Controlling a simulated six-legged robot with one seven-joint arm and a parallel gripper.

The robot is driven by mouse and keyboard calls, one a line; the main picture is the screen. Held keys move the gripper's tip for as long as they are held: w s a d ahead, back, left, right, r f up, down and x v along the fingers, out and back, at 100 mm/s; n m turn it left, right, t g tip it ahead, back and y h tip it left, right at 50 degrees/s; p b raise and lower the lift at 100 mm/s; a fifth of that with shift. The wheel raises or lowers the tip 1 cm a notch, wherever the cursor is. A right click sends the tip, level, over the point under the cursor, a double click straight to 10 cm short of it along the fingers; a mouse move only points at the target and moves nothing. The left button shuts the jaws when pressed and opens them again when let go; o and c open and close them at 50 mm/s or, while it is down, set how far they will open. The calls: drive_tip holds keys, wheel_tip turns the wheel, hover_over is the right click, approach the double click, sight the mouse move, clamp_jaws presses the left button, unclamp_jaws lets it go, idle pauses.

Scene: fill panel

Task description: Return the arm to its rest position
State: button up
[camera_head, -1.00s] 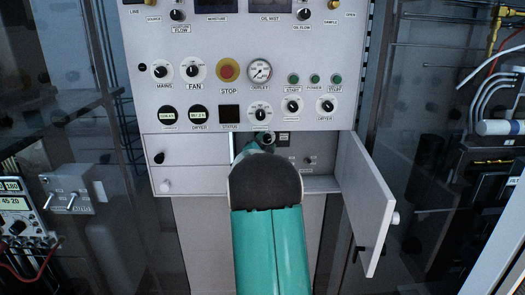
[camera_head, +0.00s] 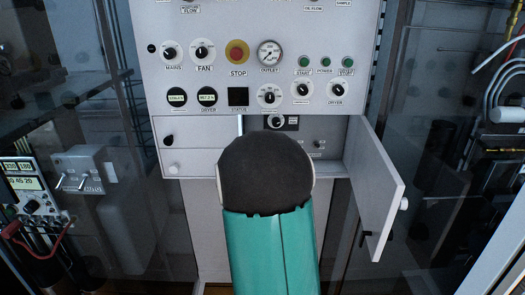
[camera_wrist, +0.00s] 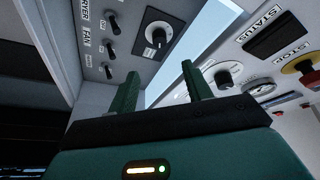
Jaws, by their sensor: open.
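My gripper (camera_wrist: 158,75) shows in the wrist view with its two green fingers apart and nothing between them. Beyond the fingers is the inside of the open compartment, with a black knob on a dark plate (camera_wrist: 154,38) and small switches. The fingers appear clear of the knob, though the exact gap is hard to judge. In the head view my arm rises in front of the panel (camera_head: 215,75), and its dark rounded joint hides my gripper and part of the compartment.
The compartment door (camera_head: 378,190) stands open to the right of my arm. A red STOP button (camera_head: 237,52) and a gauge (camera_head: 270,54) sit on the panel above. A meter (camera_head: 30,190) and a switch box (camera_head: 83,172) stand at left; racks with cables are at right.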

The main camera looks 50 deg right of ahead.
idle(0.4)
drive_tip(key=w+a+r+n+t+y, duration=0.25)
drive_tip(key=a+n+y, duration=0.45)
drive_tip(key=a, duration=0.6)
drive_tip(key=w+a+r+n+t+y, duration=0.1)
drive_tip(key=w+a+n+t+y, duration=0.35)
drive_tip(key=a, duration=0.85)
drive_tip(key=s+a+f+n+g+y, duration=0.2)
drive_tip(key=s+a+n+g+y, duration=0.3)
drive_tip(key=s+a+n, duration=0.55)
drive_tip(key=s+a+f+n+g+y, duration=0.2)
drive_tip(key=s+a, duration=0.6)
drive_tip(key=s, duration=0.6)
wheel_tip(320, 180, down, 2)
drive_tip(key=shift+a+f+n+g, duration=0.15)
drive_tip(key=shift+n+g, duration=0.25)
drive_tip(key=shift+g, duration=0.5)
drive_tip(key=shift+y, duration=0.25)
drive_tip(key=c, duration=0.3)
drive_tip(key=shift+s+a, duration=0.1)
